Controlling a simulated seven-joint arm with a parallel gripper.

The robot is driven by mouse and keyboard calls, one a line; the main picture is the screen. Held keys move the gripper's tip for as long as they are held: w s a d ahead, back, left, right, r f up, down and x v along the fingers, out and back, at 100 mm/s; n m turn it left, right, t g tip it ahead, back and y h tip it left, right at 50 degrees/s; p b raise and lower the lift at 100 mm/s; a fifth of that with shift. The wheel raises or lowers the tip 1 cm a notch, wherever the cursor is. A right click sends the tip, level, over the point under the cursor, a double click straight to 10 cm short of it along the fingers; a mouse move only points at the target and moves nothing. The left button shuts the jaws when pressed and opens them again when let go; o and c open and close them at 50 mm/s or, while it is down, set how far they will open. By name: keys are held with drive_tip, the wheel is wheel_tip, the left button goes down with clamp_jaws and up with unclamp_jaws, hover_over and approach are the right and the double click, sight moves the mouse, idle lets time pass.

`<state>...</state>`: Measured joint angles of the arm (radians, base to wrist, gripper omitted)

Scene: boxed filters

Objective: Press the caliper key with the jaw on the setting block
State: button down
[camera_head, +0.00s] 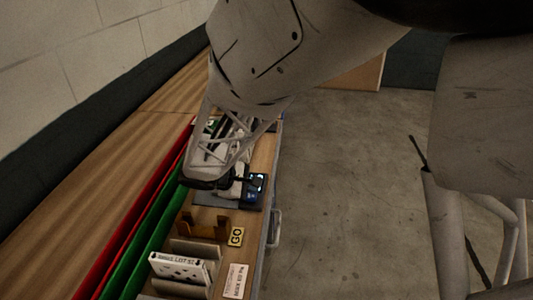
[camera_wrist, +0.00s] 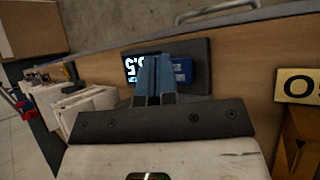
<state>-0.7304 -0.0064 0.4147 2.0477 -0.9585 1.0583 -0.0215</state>
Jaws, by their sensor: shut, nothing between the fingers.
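The caliper unit is a dark plate (camera_wrist: 200,52) with a lit digital display (camera_wrist: 131,68), whose digits are partly covered by my fingers. A blue block (camera_wrist: 182,70) sits on the plate just right of my fingers in the wrist view; I cannot tell whether it is the key or the setting block. My gripper (camera_wrist: 155,62) is shut and empty, its two blue fingers together over the plate between display and blue block. I cannot tell whether the tips touch anything.
White boxes (camera_head: 180,268) stand in grey dividers. Green (camera_head: 145,245) and red (camera_head: 120,235) rails run along the left. A drawer handle (camera_head: 275,228) projects from the bench side.

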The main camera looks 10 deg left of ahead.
sight(251, 197)
drive_tip(key=shift+f, duration=0.85)
idle(1.1)
drive_tip(key=shift+r, duration=0.95)
drive_tip(key=shift+r, duration=0.1)
drive_tip(key=shift+r, duration=2.4)
